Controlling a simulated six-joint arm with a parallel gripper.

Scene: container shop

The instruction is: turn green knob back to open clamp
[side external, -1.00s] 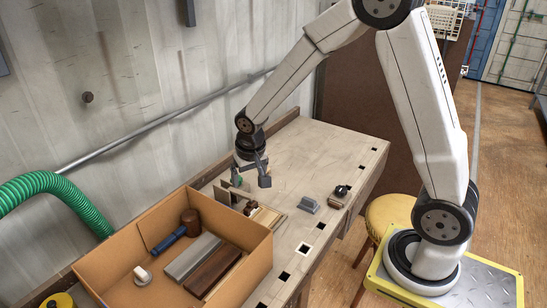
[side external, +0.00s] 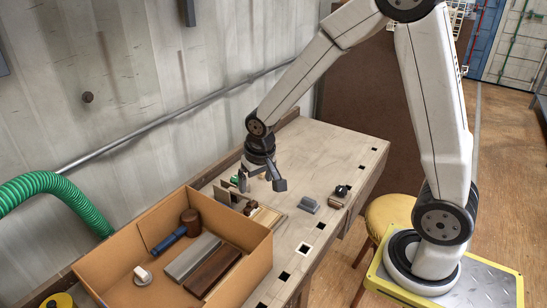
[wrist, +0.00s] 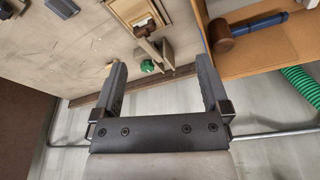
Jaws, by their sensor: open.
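The green knob (side external: 234,179) is at the wall-side end of the clamp (side external: 227,195) on the workbench. In the wrist view the green knob (wrist: 148,66) lies between the lines of my two fingers, beyond the palm, beside a wooden bar and block of the clamp (wrist: 152,47). My gripper (side external: 261,184) is open and empty, to the right of the knob in the side view and apart from it. The wrist view also shows my gripper (wrist: 159,64) with its jaws wide apart. The clamp's jaw faces are partly hidden in the side view.
A grey block (side external: 309,205) and a small dark item (side external: 341,191) lie to the right. A wall pipe (side external: 160,122) runs behind. The bench's far end is clear.

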